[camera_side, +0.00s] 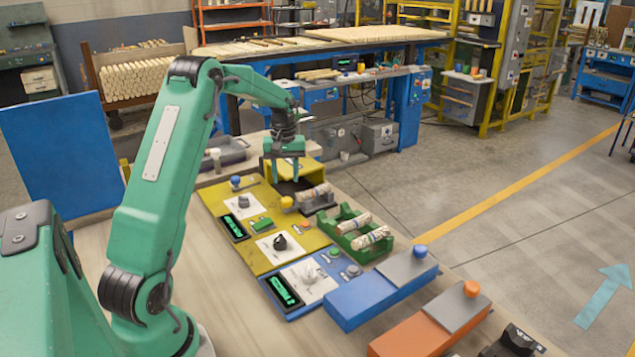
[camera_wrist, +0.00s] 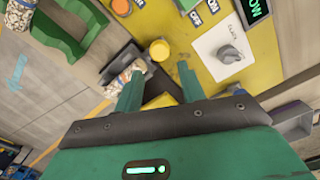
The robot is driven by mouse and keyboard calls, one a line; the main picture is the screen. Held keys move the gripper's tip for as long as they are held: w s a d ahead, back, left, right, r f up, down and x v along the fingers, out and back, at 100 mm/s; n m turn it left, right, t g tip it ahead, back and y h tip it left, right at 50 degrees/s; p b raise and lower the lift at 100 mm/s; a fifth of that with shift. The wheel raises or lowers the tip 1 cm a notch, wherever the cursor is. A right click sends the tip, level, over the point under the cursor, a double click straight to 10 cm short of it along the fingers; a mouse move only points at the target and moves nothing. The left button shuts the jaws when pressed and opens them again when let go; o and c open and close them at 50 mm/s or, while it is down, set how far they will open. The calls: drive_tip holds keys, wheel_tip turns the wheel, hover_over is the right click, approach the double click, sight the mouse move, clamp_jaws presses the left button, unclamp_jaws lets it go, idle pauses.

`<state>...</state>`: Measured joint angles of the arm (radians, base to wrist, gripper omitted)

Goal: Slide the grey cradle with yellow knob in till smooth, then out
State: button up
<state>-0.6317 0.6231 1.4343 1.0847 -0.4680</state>
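The grey cradle (camera_side: 320,208) stands in front of the yellow housing (camera_side: 311,172) at the back of the work row, with a rough, speckled wood piece (camera_side: 313,192) on it. Its yellow knob (camera_side: 287,203) sits at its left side. In the wrist view the yellow knob (camera_wrist: 159,50) shows beyond and between my fingertips, and the wood piece (camera_wrist: 124,79) lies left of my left finger. My gripper (camera_side: 285,177) is above and behind the knob in the side view. Its fingers (camera_wrist: 158,86) are apart with nothing between them. My gripper partly hides the housing.
A green rack (camera_side: 352,222) holds speckled wood pieces to the right. Yellow and blue panels with dials, buttons and green displays (camera_side: 282,290) line the left. A blue box (camera_side: 360,298) and an orange box (camera_side: 412,335), each with a knobbed grey slide, stand nearer. Bare bench lies left.

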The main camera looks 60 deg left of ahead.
sight(287, 199)
drive_tip(key=shift+f, duration=3.7)
clamp_jaws()
